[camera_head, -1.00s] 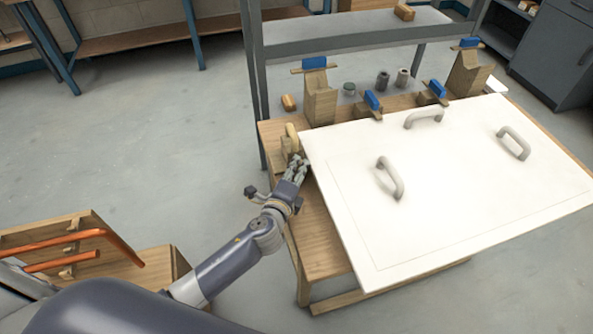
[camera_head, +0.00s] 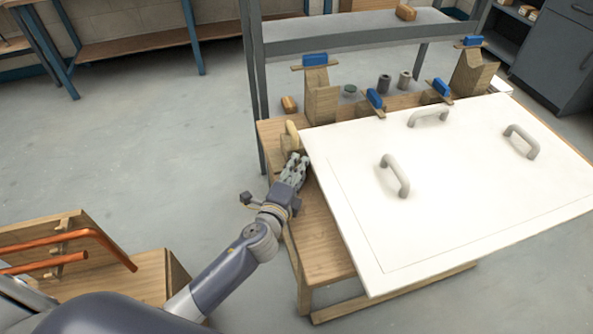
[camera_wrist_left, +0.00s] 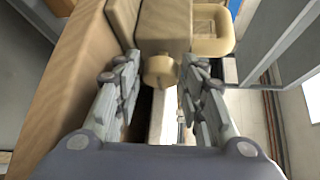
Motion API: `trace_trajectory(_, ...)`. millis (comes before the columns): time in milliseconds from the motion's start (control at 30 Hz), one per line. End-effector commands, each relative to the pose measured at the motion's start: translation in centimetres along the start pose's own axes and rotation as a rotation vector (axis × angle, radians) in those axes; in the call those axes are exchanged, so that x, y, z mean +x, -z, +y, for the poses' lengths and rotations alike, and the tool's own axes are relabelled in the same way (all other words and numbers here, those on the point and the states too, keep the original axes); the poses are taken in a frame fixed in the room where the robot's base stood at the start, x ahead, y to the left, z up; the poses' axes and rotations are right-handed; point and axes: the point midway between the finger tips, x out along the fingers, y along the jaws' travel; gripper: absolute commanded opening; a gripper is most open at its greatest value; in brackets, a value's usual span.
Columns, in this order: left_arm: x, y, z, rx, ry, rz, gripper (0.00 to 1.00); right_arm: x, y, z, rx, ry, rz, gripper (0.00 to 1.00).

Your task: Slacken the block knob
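In the left wrist view, a small round wooden knob (camera_wrist_left: 160,71) sticks out from the block (camera_wrist_left: 164,25) toward the camera. My left gripper (camera_wrist_left: 160,66) is open, with one finger on each side of the knob and a visible gap on both sides. In the head view, my left gripper (camera_head: 295,163) is right at the block, and its fingers hide the knob. My right gripper is in neither view.
A white panel (camera_head: 450,220) with several grey handles covers most of the wooden table (camera_head: 318,240), close to the right of my gripper. Wooden stands with blue tops (camera_head: 315,59) line the back edge. Copper pipes (camera_head: 60,250) sit on a wooden stand at lower left.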

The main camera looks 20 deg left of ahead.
Motion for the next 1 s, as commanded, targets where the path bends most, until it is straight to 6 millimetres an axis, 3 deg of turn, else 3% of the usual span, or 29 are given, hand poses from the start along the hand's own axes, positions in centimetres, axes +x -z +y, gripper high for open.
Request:
trace_trajectory(267,-0.1,0.0,-0.1,0.001,0.001,0.001,0.39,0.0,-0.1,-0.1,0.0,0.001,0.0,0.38)
trace_trajectory(433,-1.2,0.0,0.0,0.0,0.0,0.001,0.39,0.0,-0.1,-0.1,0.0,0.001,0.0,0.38)
trace_trajectory(800,-8.0,0.0,0.1,-0.002,-0.003,0.001,0.39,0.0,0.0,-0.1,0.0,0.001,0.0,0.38)
trace_trajectory(1000,-10.7,0.0,0.1,0.0,-0.001,0.0,0.39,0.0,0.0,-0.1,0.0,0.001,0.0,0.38)
